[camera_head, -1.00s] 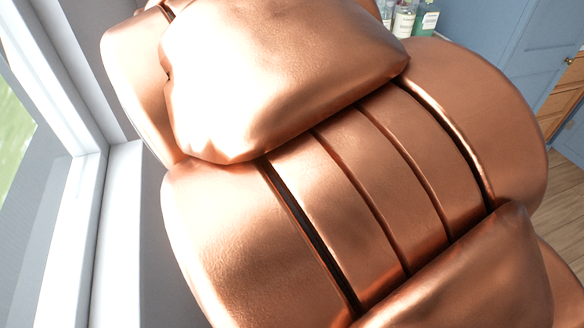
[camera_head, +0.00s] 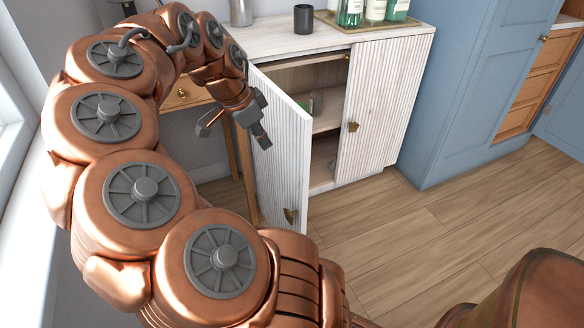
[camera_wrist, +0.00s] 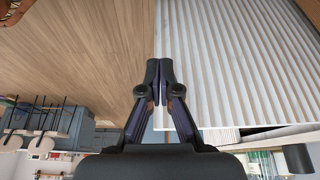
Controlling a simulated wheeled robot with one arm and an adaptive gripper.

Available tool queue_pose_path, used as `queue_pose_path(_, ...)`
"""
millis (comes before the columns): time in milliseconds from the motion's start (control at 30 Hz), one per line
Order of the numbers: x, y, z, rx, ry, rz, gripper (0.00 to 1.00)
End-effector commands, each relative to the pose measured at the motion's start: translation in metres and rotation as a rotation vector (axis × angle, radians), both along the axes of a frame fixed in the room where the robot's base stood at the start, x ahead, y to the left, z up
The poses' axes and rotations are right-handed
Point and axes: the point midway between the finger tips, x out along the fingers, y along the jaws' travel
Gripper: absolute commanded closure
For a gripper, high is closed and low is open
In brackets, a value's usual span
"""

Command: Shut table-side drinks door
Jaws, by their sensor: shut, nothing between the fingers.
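The table-side drinks door (camera_head: 283,150) is the left door of a white cabinet (camera_head: 408,36). It is ribbed, stands swung well open towards me, and has a small brass handle (camera_head: 290,216) near its free edge. My gripper (camera_head: 262,141) is at the upper part of this door, on its table side. In the wrist view my gripper (camera_wrist: 159,72) is shut and empty, its fingertips together in front of the ribbed door (camera_wrist: 235,60). I cannot tell whether it touches the door.
The cabinet's right door (camera_head: 385,95) is shut. A black cup (camera_head: 303,19) and a tray of bottles (camera_head: 375,10) stand on top. A wooden table leg (camera_head: 244,170) is left of the open door. Blue cupboards (camera_head: 470,90) stand right. The wooden floor (camera_head: 410,235) in front is clear.

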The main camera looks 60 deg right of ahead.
Motion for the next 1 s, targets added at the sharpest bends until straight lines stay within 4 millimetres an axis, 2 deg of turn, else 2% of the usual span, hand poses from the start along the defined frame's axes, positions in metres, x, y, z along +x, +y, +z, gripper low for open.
queue_pose_path(267, -0.003, -0.01, -0.023, -0.006, 0.0, -0.017, 1.0)
queue_pose_path(733, -0.019, -0.036, -0.1, -0.004, 0.002, -0.019, 1.0)
queue_pose_path(1000, -0.031, -0.061, -0.097, -0.007, -0.001, -0.019, 1.0)
